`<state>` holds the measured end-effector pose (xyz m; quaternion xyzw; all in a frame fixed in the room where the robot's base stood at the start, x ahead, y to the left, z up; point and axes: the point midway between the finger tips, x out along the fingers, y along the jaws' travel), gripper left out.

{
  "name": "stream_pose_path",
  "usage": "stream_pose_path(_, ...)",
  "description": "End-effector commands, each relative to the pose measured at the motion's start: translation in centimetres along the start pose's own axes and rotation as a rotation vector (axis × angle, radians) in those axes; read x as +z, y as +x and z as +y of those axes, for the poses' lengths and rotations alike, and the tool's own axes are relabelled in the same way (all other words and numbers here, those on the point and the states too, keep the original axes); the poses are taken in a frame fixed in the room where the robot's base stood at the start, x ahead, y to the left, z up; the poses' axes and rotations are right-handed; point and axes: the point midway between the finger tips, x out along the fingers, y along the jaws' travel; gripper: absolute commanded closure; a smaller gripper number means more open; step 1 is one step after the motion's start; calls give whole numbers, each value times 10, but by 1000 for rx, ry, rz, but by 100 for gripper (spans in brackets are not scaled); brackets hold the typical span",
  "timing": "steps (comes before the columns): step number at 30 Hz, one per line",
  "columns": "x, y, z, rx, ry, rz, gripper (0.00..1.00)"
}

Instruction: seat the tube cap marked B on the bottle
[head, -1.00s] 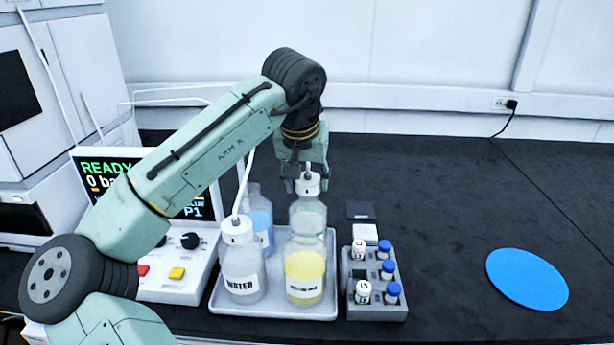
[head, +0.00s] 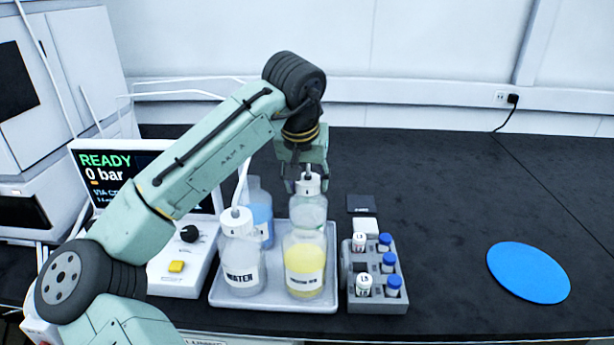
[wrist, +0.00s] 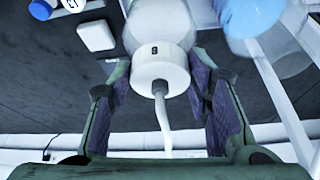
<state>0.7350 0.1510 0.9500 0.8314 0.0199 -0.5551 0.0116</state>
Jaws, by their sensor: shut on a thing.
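The tube cap (head: 308,184) is a white cap with a dark mark and a pale tube; in the wrist view the cap (wrist: 160,72) is between my fingers, its mark small, apparently a B. My gripper (head: 307,178) is shut on the cap from both sides; its fingers also show in the wrist view (wrist: 160,88). A clear, pale greenish bottle (head: 309,212) stands upright directly below the cap at the back of the tray; its neck is hidden by the cap. I cannot tell whether the cap is fully down on the neck.
The grey tray (head: 222,297) also holds a water bottle (head: 241,262) with a tubed cap, a yellow-liquid bottle (head: 304,262) in front and a blue-liquid bottle (head: 261,215). A vial rack (head: 378,302) stands to the right. The bench around the blue disc (head: 528,272) is mostly clear.

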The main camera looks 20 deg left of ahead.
Motion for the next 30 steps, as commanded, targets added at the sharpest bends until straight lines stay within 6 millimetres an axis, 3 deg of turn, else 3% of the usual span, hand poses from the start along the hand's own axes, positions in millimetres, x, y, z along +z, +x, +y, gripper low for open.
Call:
stream_pose_path(7,0,0,0,0,0,1,84)
stream_pose_path(8,0,0,0,0,0,1,53)
stream_pose_path(17,0,0,0,0,0,1,33)
stream_pose_path(24,0,0,0,0,0,1,32)
stream_pose_path(30,0,1,0,0,0,0,19)
